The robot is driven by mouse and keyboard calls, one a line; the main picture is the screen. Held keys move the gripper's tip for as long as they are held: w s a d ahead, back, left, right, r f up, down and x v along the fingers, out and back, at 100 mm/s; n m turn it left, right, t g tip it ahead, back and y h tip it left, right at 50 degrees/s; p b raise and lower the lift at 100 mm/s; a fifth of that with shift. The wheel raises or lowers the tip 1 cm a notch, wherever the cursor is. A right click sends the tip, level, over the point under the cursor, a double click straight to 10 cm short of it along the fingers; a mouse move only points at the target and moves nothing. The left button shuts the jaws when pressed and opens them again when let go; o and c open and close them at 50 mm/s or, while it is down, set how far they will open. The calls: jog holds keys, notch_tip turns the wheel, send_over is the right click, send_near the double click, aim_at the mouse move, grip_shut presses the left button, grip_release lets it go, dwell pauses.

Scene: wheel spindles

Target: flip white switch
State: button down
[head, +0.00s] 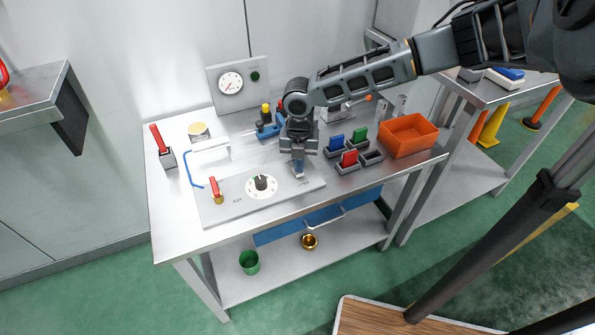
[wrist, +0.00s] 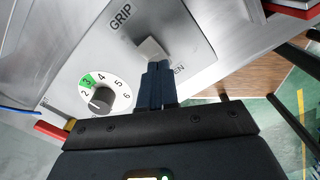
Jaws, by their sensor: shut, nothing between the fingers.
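The white switch (wrist: 152,48) shows in the wrist view as a small pale block on the grey panel (wrist: 185,25), between the word GRIP and a partly covered word ending in EN. My gripper (wrist: 157,66) is shut and empty, with its fingertips right at the switch's near edge. I cannot tell whether they touch it. In the head view my gripper (head: 298,172) points down over the right part of the panel (head: 240,206), and the switch is not clearly visible there, likely behind the fingers.
A numbered dial (head: 261,186) and a red-handled lever (head: 215,190) sit left of my gripper on the panel. Coloured blocks in holders, including a red one (head: 349,159), and an orange bin (head: 408,135) stand to the right. A blue-and-yellow fixture (head: 267,122) is behind.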

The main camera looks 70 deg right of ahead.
jog(key=shift+f, duration=0.45)
dwell(0.3)
notch_tip(320, 180, up, 5)
jog(key=p, duration=0.5)
jog(key=shift+r+p, duration=0.45)
jog(key=shift+r, duration=0.55)
